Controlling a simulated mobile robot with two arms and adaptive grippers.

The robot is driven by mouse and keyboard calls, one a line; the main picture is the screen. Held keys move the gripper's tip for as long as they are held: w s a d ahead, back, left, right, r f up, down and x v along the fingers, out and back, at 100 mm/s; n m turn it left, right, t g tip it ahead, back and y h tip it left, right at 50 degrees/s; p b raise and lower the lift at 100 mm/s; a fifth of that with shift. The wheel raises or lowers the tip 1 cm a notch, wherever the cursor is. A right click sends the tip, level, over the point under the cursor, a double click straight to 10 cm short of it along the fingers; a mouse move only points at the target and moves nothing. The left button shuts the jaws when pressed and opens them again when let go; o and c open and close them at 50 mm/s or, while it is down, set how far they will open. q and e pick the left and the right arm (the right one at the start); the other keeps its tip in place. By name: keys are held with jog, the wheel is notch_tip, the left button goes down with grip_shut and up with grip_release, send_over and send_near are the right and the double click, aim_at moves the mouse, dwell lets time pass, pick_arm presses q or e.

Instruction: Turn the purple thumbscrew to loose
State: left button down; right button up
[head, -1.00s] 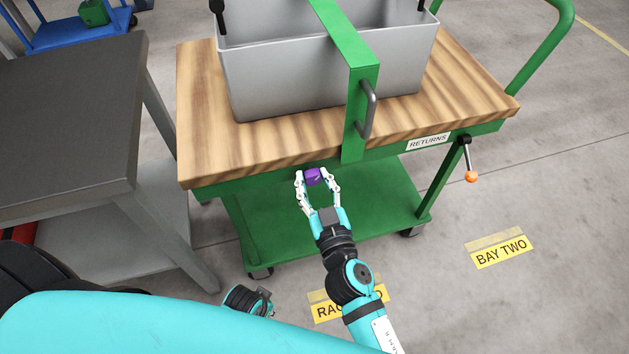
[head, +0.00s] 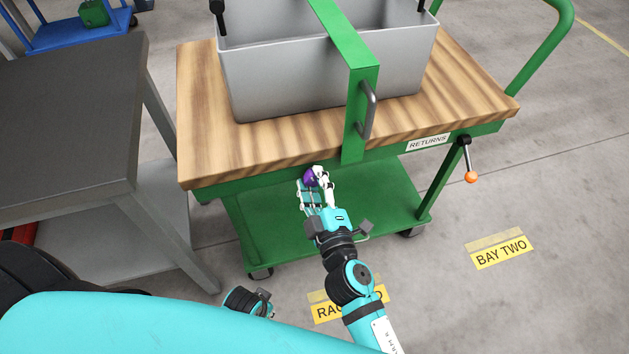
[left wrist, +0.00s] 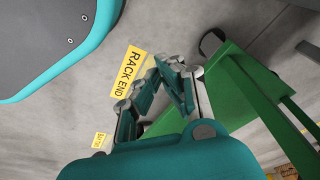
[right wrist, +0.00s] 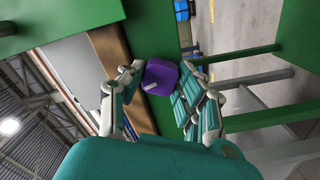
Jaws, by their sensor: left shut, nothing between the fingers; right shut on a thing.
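The purple thumbscrew (head: 311,177) is at the front edge of the green cart, just under the wooden top and below the green strap. It also shows in the right wrist view (right wrist: 161,79), with a pale mark on its face. My right gripper (head: 315,180) is shut on the thumbscrew, one finger on each side of it. In the right wrist view the fingers (right wrist: 162,88) flank the knob. My left gripper (left wrist: 168,75) is shut and empty, low over the floor near the cart's green lower part. In the head view only part of the left wrist shows, at the bottom.
A grey bin (head: 300,80) stands on the wooden cart top (head: 220,150) under the green strap (head: 355,110) with a grey handle. A lever with an orange knob (head: 471,177) hangs at the right. A dark table (head: 70,110) stands to the left.

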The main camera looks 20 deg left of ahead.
jog(key=n, duration=0.3)
jog(key=shift+n, duration=0.4)
jog(key=n, duration=0.4)
jog(key=shift+n, duration=0.3)
jog(key=shift+n+p, duration=0.3)
jog(key=shift+n, duration=0.5)
jog(key=n, duration=0.2)
jog(key=shift+n, duration=0.3)
pick_arm(q)
jog(key=s+f, duration=0.2)
jog(key=f, duration=0.1)
jog(key=shift+s+a, duration=0.1)
pick_arm(e)
jog(key=shift+f+n, duration=0.1)
jog(key=shift+n, duration=0.4)
pick_arm(q)
jog(key=shift+f, duration=0.15)
